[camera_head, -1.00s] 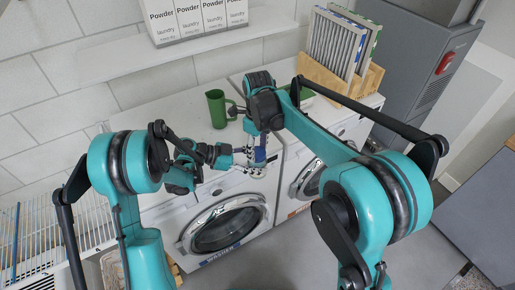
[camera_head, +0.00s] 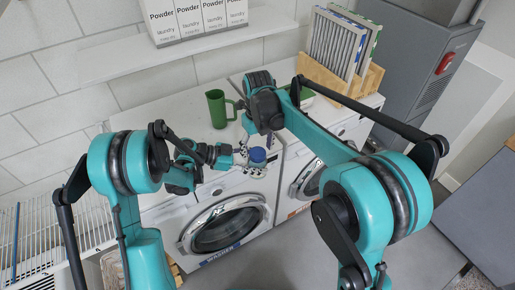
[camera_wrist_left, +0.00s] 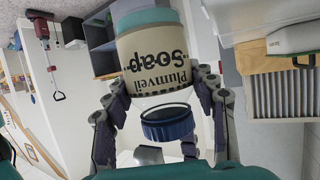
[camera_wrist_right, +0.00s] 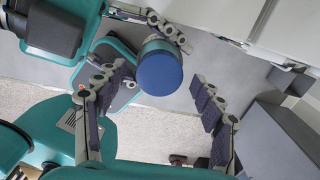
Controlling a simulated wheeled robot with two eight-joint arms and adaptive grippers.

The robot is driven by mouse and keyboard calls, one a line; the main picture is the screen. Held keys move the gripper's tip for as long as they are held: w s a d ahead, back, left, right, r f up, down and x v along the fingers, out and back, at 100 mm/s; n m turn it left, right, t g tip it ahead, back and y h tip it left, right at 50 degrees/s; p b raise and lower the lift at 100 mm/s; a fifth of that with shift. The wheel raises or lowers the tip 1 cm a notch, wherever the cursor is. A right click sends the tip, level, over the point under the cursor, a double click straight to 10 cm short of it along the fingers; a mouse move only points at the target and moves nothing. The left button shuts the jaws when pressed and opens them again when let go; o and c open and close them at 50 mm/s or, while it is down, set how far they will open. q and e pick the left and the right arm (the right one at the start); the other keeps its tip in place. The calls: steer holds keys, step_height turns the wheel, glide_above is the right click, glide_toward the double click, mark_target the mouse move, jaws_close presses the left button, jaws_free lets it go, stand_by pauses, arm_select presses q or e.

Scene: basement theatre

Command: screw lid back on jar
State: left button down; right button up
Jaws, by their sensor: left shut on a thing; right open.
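My left gripper (camera_head: 248,169) is shut on the soap jar, holding it above the front of the left washer. The pale jar (camera_wrist_left: 152,62), labelled Plumveil Soap, shows between its fingers in the left wrist view. The blue lid (camera_head: 258,155) is at the jar's top end. The lid also shows in the left wrist view (camera_wrist_left: 168,126), where a gap seems to part it from the jar; I cannot tell whether they touch. My right gripper (camera_wrist_right: 158,85) is open above the lid, with its fingers to either side and clear of it.
A green mug (camera_head: 217,109) stands on the left washer (camera_head: 160,120) behind the jar. A wooden rack (camera_head: 365,85) with filters stands on the right machine. A shelf (camera_head: 180,46) with powder boxes is on the wall. Grey floor is open in front.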

steer(key=shift+r, duration=2.2)
steer(key=shift+c, duration=0.2)
